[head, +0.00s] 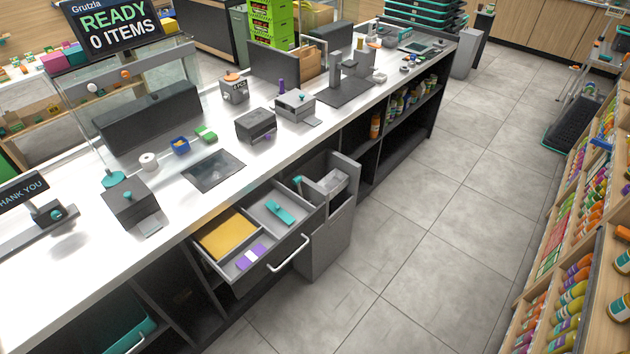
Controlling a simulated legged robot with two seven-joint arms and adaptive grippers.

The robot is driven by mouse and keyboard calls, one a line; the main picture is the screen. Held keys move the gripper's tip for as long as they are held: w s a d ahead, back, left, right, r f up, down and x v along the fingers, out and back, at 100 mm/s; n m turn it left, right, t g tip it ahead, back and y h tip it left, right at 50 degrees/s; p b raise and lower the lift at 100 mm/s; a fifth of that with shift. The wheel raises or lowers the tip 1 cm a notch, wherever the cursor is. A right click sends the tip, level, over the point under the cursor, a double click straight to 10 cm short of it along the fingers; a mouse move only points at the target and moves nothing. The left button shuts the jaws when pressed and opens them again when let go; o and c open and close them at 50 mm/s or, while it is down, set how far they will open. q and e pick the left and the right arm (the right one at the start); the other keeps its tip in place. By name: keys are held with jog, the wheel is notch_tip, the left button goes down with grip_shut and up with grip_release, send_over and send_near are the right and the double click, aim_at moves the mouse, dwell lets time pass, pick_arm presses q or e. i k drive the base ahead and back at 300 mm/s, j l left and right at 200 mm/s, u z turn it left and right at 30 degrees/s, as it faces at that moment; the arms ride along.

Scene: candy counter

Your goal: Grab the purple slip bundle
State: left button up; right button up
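The purple slip bundle (244,261) lies in the open drawer (229,273) under the counter. It is purple with a pale band around its middle. It rests in the front left part of the drawer, in front of a yellow-orange pad or envelope (227,236). A teal item (280,212) lies in the drawer's right compartment. Neither of my grippers shows in the head view.
The drawer's pale handle (289,254) sticks out over the floor. An open grey bin unit (328,225) stands right of it. The white counter (88,251) above carries several devices. The tiled floor (415,230) is clear; stocked shelves (567,270) line the right.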

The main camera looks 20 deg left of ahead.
aim_at(253, 255)
jog(key=j+u, duration=0.1)
jog(key=u, duration=1.15)
jog(key=i+j+z, duration=0.15)
jog(key=j+z, duration=0.3)
jog(key=i+j+z, duration=0.15)
jog(key=j+z, duration=0.15)
jog(key=z, duration=0.15)
jog(key=j+z, duration=0.45)
